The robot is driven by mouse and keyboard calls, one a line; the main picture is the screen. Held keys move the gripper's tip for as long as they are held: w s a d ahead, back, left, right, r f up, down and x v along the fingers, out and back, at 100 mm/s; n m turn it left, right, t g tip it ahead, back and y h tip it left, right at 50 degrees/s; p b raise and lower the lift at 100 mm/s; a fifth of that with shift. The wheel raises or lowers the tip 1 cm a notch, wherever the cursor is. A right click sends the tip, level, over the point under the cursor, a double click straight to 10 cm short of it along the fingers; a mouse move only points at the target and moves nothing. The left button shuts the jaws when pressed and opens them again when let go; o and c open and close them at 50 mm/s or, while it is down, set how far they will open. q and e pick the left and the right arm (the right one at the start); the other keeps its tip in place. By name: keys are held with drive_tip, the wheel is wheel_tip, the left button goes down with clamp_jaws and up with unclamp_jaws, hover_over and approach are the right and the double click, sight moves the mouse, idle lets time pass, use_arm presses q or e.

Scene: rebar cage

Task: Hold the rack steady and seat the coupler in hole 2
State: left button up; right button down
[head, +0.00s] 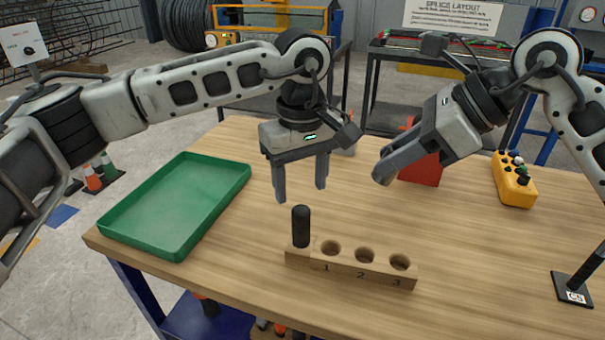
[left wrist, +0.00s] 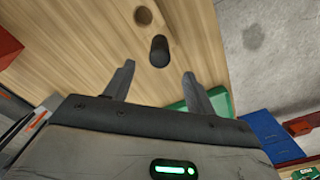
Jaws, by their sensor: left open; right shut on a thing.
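The wooden rack (head: 340,272) stands near the table's front edge, with three holes marked 1, 2 and 3 in a row. All three holes look empty. A black upright post (head: 301,226) rises from its left end, and it shows in the left wrist view (left wrist: 159,51). My left gripper (head: 301,193) is open just above and behind the post, fingers pointing down and not touching it. My right gripper (head: 383,176) is tilted, above the table behind the rack. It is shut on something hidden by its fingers.
A green tray (head: 150,244) lies at the left of the table. A red box (head: 424,172) stands behind my right gripper. A yellow button box (head: 514,182) and a black stand labelled CS (head: 573,290) are at the right. The table between rack and stand is clear.

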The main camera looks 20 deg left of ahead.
sight(301, 229)
use_arm(q)
wheel_tip(301, 229, down, 11)
idle(0.4)
clamp_jaws()
